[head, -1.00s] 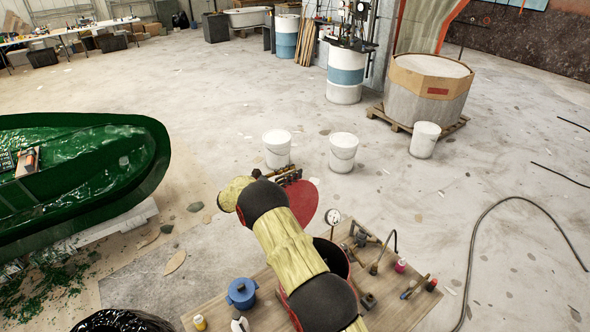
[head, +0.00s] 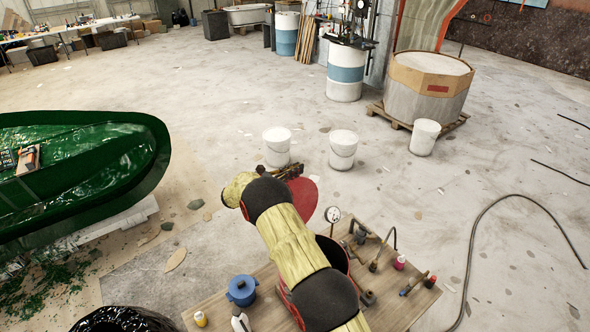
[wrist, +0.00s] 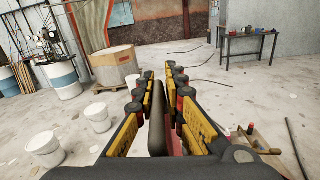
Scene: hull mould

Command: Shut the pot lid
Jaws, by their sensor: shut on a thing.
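The red pot lid (head: 304,199) stands tilted up above the far side of the pot. The pot (head: 335,254) shows a dark opening and a red rim on the wooden table, partly hidden by my arm. My gripper (head: 287,172) is at the lid's upper edge. In the wrist view, my gripper (wrist: 158,107) has its yellow-padded fingers on either side of a dark bar (wrist: 157,118), with red surface (wrist: 175,138) beside it. The exact contact is hard to see.
The table (head: 215,309) holds a small blue pot (head: 241,290), a pressure gauge (head: 332,214), bottles and hand tools close around the pot. White buckets (head: 343,150) stand on the floor beyond. A green hull mould (head: 110,165) lies at left. Open floor lies to the right.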

